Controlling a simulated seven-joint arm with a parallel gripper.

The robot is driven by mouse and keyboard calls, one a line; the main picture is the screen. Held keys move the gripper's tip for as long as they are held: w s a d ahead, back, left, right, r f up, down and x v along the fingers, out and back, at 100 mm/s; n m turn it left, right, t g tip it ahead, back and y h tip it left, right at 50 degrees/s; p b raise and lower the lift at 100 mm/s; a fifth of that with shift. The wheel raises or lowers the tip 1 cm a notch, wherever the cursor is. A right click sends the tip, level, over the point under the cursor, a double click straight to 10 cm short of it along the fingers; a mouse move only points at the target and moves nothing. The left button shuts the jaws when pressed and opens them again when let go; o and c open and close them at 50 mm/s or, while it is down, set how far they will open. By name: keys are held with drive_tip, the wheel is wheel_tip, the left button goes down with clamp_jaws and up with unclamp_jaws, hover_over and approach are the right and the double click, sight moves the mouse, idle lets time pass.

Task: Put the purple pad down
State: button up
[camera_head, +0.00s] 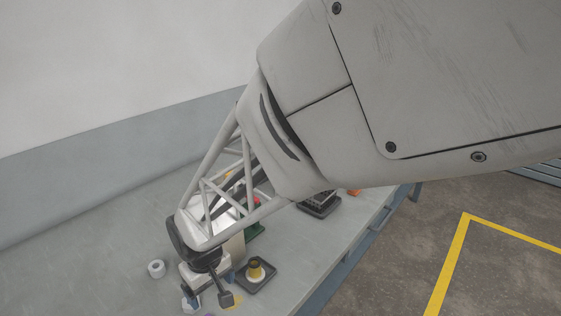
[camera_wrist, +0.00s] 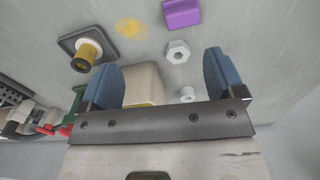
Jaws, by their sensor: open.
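The purple pad (camera_wrist: 182,14) lies flat on the grey bench at the top edge of the wrist view, partly cut off by the frame. It is beyond my fingertips and apart from them. In the head view my gripper (camera_head: 208,292) is low over the bench near the bottom edge, partly hidden by my own wrist.
A white hex nut (camera_wrist: 178,51) and a small white ring (camera_wrist: 187,94) lie near my fingers. A cream block (camera_wrist: 143,83) stands behind the left finger. A yellow-topped part sits on a dark square base (camera_wrist: 70,44). A dark tray (camera_head: 319,207) is near the bench edge.

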drive_tip(key=s+d+r+m+t, duration=0.1)
drive_tip(key=d+r+m, duration=0.1)
drive_tip(key=d+r, duration=0.5)
drive_tip(key=s+d+r+m, duration=0.15)
drive_tip(key=d+r, duration=0.25)
drive_tip(key=d, duration=0.6)
drive_tip(key=s+d+r+m, duration=0.2)
drive_tip(key=s+d, duration=0.2)
drive_tip(key=d, duration=0.2)
drive_tip(key=s+d+r+m+t, duration=0.1)
drive_tip(key=s+d+r+m, duration=0.2)
drive_tip(key=d, duration=0.4)
drive_tip(key=shift+s+r, duration=0.25)
drive_tip(key=shift+s, duration=0.4)
drive_tip(key=shift+o, duration=0.5)
drive_tip(key=shift+d, duration=0.1)
